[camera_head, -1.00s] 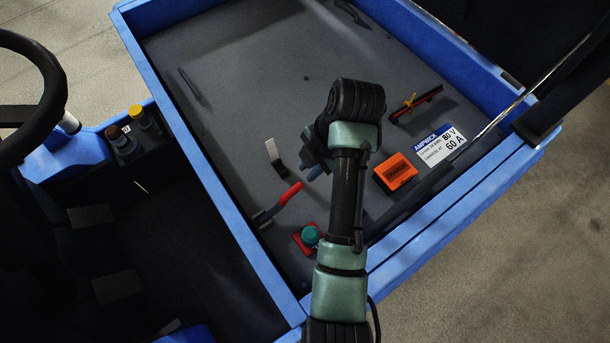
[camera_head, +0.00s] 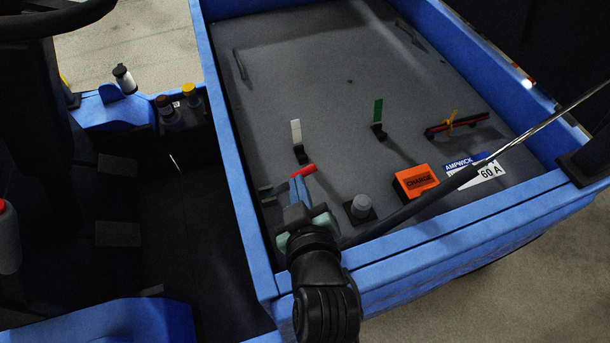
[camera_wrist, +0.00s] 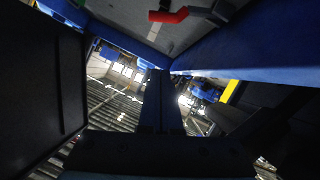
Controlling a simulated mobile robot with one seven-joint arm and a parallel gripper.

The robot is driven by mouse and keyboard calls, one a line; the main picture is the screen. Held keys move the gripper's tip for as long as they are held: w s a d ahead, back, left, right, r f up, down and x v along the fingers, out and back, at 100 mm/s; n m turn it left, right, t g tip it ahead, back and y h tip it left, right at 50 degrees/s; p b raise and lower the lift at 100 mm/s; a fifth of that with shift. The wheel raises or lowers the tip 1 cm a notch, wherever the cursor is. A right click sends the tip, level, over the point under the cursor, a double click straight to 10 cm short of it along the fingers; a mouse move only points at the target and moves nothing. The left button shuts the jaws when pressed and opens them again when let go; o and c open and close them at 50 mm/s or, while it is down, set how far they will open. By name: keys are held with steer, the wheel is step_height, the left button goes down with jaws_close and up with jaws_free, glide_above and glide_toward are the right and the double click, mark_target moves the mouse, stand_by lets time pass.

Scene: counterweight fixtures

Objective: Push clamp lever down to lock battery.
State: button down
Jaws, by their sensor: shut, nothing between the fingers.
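The clamp lever's red handle (camera_head: 303,170) shows inside the blue-walled tray, near its front left corner. It also shows at the top of the wrist view (camera_wrist: 170,15), with a dark bracket beside it. My gripper (camera_head: 297,186) is shut and empty, its blue-grey fingers just in front of and below the red handle in the head view. I cannot tell whether they touch it. In the wrist view my fingers (camera_wrist: 160,95) point up, below the handle. The gripper and arm hide part of the lever's base. I cannot make out a battery for certain.
A grey knob (camera_head: 361,207) stands right of my gripper. An orange box (camera_head: 416,181) and a white label (camera_head: 487,172) lie farther right. A white flag (camera_head: 296,132) and a green flag (camera_head: 378,111) stand behind. The tray's blue wall (camera_head: 235,170) is close on the left.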

glide_above(302, 173)
steer(key=s+a, duration=0.1)
steer(key=a, duration=0.1)
step_height(302, 173, down, 3)
steer(key=f, duration=0.1)
steer(key=d+f, duration=0.2)
steer(key=f, duration=0.1)
steer(key=shift+s+f, duration=0.1)
steer(key=shift+s, duration=0.2)
